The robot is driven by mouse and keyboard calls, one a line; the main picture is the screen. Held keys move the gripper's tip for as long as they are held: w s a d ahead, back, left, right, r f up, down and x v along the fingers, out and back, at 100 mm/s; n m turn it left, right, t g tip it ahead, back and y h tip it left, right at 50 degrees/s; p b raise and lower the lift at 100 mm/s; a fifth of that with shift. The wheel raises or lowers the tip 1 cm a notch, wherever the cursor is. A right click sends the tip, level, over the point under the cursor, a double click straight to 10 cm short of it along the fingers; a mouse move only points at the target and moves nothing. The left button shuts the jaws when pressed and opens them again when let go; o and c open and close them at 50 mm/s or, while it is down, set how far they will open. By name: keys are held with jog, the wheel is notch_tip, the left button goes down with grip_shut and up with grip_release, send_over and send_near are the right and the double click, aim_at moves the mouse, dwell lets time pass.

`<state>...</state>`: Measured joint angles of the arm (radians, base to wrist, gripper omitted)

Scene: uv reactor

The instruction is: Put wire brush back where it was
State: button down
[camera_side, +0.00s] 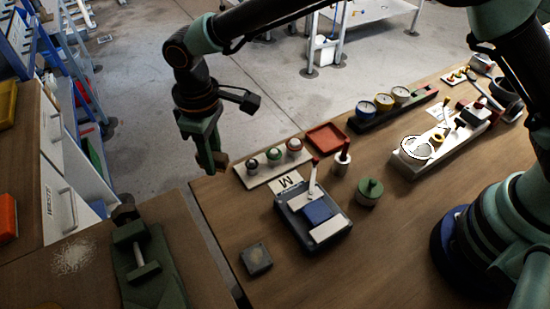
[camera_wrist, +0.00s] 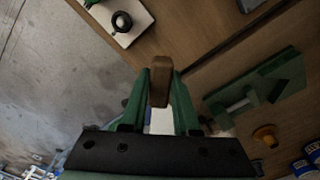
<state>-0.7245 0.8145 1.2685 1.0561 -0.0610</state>
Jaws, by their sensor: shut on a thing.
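My gripper (camera_side: 211,160) hangs in the air, fingers pointing down, near the left corner of the right-hand table. It is shut on a brown wooden block, which I take to be the wire brush (camera_side: 221,160). In the wrist view, the brush (camera_wrist: 160,78) sticks out between the two green fingertips of my gripper (camera_wrist: 161,88). Its bristles cannot be made out. Where it was before is not shown by these frames.
A green vise (camera_side: 148,268) stands on the left bench, and also shows in the wrist view (camera_wrist: 255,90). A pale dust patch (camera_side: 72,257) lies beside it. A grey tray (camera_side: 297,236), a red tray (camera_side: 326,138) and a dark square block (camera_side: 256,259) are on the right-hand table.

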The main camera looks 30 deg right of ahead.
aim_at(221, 191)
jog(key=shift+f, duration=3.9)
jog(key=shift+f, duration=0.1)
jog(key=c, duration=0.7)
grip_release()
jog(key=shift+o, duration=0.2)
